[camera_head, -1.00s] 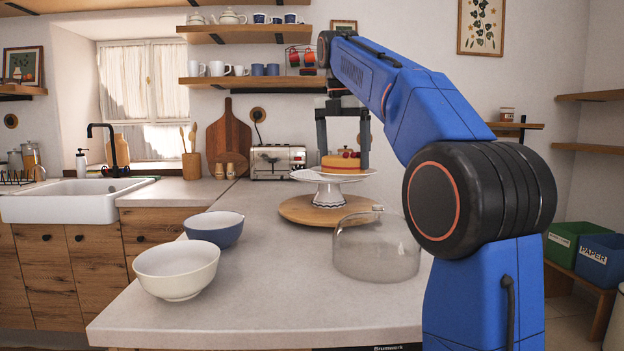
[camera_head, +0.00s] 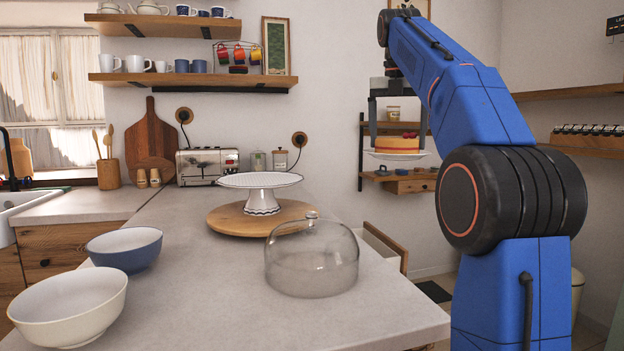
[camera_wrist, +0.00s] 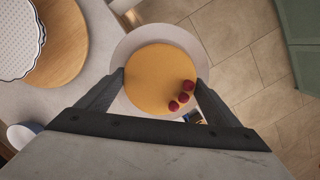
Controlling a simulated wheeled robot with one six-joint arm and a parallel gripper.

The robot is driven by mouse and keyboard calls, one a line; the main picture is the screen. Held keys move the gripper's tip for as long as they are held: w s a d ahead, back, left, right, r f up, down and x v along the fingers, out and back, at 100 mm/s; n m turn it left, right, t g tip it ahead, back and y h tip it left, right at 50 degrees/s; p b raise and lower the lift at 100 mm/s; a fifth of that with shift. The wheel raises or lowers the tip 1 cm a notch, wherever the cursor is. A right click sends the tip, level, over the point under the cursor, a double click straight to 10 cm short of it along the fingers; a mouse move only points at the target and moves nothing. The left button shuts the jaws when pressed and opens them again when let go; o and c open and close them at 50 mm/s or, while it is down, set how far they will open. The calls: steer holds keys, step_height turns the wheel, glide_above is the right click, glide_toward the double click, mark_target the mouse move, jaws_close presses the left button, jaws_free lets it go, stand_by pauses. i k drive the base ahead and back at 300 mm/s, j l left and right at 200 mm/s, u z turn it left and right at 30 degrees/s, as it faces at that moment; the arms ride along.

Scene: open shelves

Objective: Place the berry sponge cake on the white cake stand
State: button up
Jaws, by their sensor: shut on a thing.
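The berry sponge cake (camera_head: 397,145) is a round golden cake with red berries on top. A thin white plate (camera_head: 384,155) shows directly under it. My gripper (camera_head: 398,138) is shut on the cake, one finger on each side, and holds it in the air to the right of the counter. In the wrist view the cake (camera_wrist: 157,78) sits between the fingers, with berries near the right finger and a white disc (camera_wrist: 140,38) beneath. The white cake stand (camera_head: 260,181) stands empty on the counter; part of it shows in the wrist view (camera_wrist: 18,42).
The stand rests on a round wooden board (camera_head: 225,219). A glass dome (camera_head: 312,262) stands in front of it. Two bowls, blue (camera_head: 125,248) and cream (camera_head: 68,309), are at left. A toaster (camera_head: 200,166) is behind. An open drawer (camera_head: 386,246) juts out at the counter's right.

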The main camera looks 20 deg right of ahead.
mark_target(260, 179)
steer(key=l+z, duration=0.7)
steer(key=i+l+z, duration=0.15)
steer(key=z, duration=0.15)
steer(key=i+l+z, duration=0.3)
steer(key=i+l, duration=0.2)
steer(key=l, duration=0.15)
steer(key=i+l+z, duration=0.3)
steer(key=i+l, duration=0.2)
steer(key=i+u, duration=0.7)
steer(key=i+l+u, duration=0.2)
steer(key=u, duration=0.15)
steer(key=i+u, duration=0.2)
steer(key=u, duration=0.2)
steer(key=i+u, duration=0.15)
steer(key=u, duration=0.2)
steer(key=i+l+u, duration=0.15)
steer(key=u, duration=0.25)
steer(key=i+l+u, duration=0.15)
steer(key=u, duration=0.2)
steer(key=i+l+u, duration=0.1)
steer(key=u, duration=0.3)
steer(key=i+l+u, duration=0.2)
steer(key=u, duration=0.15)
steer(key=i+l+u, duration=0.25)
steer(key=u, duration=0.15)
steer(key=i+l+u, duration=0.1)
steer(key=l+u, duration=0.25)
steer(key=i+l+u, duration=0.2)
steer(key=l+u, duration=0.2)
